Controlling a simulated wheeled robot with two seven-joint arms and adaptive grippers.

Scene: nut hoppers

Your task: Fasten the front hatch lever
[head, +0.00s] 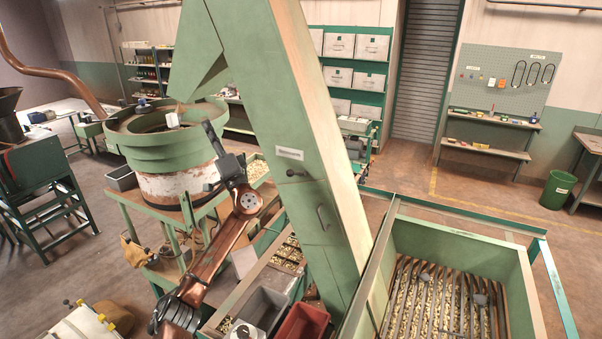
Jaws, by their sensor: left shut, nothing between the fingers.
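A tall green sloping chute (270,110) runs from the top of the head view down past the middle. On its front face, below a white label, is a small dark lever (296,173), lying about level. A curved grab handle (322,217) sits lower on what looks like the hatch panel (315,200). My left gripper (210,130) is left of the chute, pointing up, in front of the round green bowl's right side. It is shut and empty, apart from the lever. My right gripper is out of view.
The round green and white bowl (165,185) stands on a bench at left. Below the chute are a grey bin (262,308) and a red bin (303,325). A green hopper (455,240) with a barred grate is at right.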

